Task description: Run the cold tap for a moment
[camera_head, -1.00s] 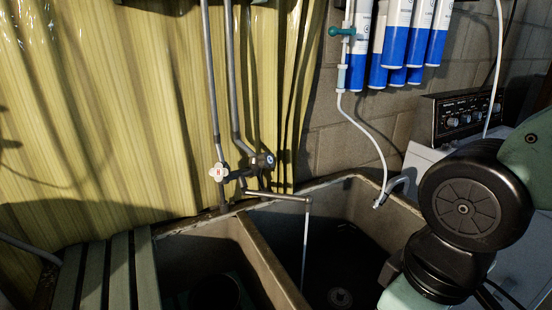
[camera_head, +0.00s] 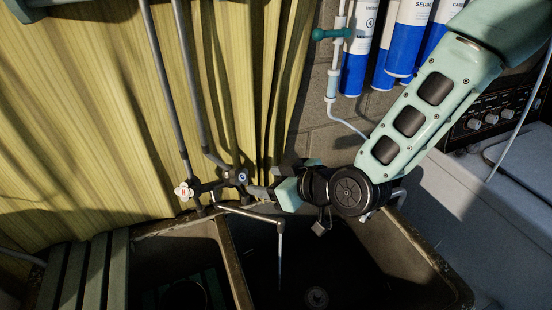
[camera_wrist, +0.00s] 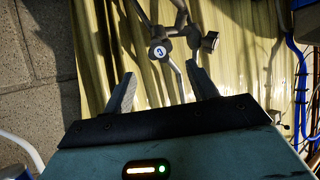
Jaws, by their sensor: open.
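The cold tap has a dark knob with a blue cap (camera_head: 241,176); the knob also shows in the wrist view (camera_wrist: 158,52). The hot tap, a white knob with a red mark (camera_head: 184,191), is to its left. The spout (camera_head: 250,214) reaches right over the sink, and a thin stream of water (camera_head: 280,262) falls from its end. My gripper (camera_head: 258,190) is just right of the cold knob. In the wrist view its fingers (camera_wrist: 160,85) are spread and empty, with the cold knob just beyond the tips. I cannot tell whether they touch it.
The double sink (camera_head: 232,262) lies below, with a drain (camera_head: 317,297) in its right basin. Slatted boards (camera_head: 84,275) are at its left. Pipes (camera_head: 168,85) run up the yellow corrugated wall. Blue-white filter cartridges (camera_head: 407,40) and a white machine (camera_head: 480,215) are at the right.

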